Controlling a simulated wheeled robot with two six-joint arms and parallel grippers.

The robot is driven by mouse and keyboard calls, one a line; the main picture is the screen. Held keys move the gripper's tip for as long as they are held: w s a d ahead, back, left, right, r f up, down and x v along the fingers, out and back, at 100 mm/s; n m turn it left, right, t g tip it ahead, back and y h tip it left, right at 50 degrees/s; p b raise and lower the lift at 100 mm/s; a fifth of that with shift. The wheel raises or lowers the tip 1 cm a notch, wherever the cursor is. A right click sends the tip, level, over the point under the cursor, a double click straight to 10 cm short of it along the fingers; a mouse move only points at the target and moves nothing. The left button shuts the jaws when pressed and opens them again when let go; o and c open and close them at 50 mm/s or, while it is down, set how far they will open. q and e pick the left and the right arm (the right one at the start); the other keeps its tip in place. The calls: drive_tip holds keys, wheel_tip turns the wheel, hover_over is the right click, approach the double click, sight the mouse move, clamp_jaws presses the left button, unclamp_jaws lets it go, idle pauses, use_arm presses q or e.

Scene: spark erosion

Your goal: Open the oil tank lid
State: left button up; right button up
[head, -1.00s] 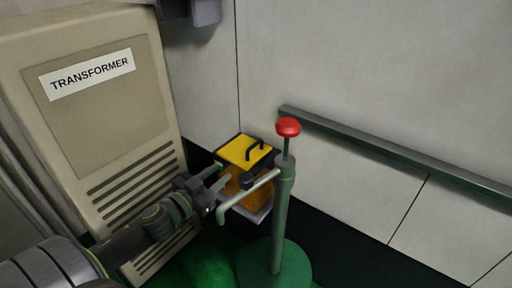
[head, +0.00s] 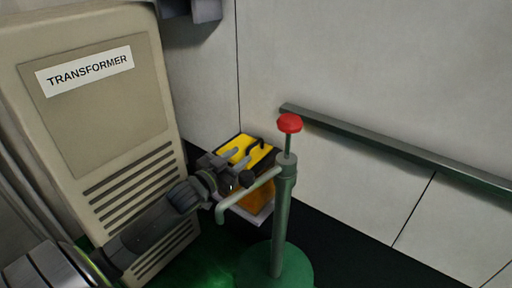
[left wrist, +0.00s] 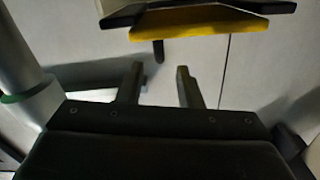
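The oil tank (head: 262,196) is an orange box in the middle of the head view. Its yellow lid (head: 232,146) with a black rim and a black bar handle (head: 262,145) looks shut. My left gripper (head: 240,158) is over the lid's near left part, close to the handle, and hides some of the lid. In the left wrist view the two fingers (left wrist: 158,80) are apart with nothing between them. The yellow lid (left wrist: 205,22) shows beyond them, and a dark stub, probably the handle (left wrist: 158,50), lies just past the fingertips. My right gripper is not in view.
A green stand (head: 281,220) with a red knob (head: 290,123) and a side pipe stands right in front of the tank, close to my left wrist. The transformer cabinet (head: 100,110) is on the left. A rail (head: 390,147) runs along the wall.

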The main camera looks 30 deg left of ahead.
sight(251, 147)
use_arm(q)
drive_tip(key=w, duration=0.3)
drive_tip(key=w+b, duration=0.1)
drive_tip(key=w, duration=0.4)
drive_tip(key=shift+w+d+b, duration=0.3)
drive_tip(key=shift+w+d, duration=0.05)
drive_tip(key=shift+d, duration=0.05)
clamp_jaws()
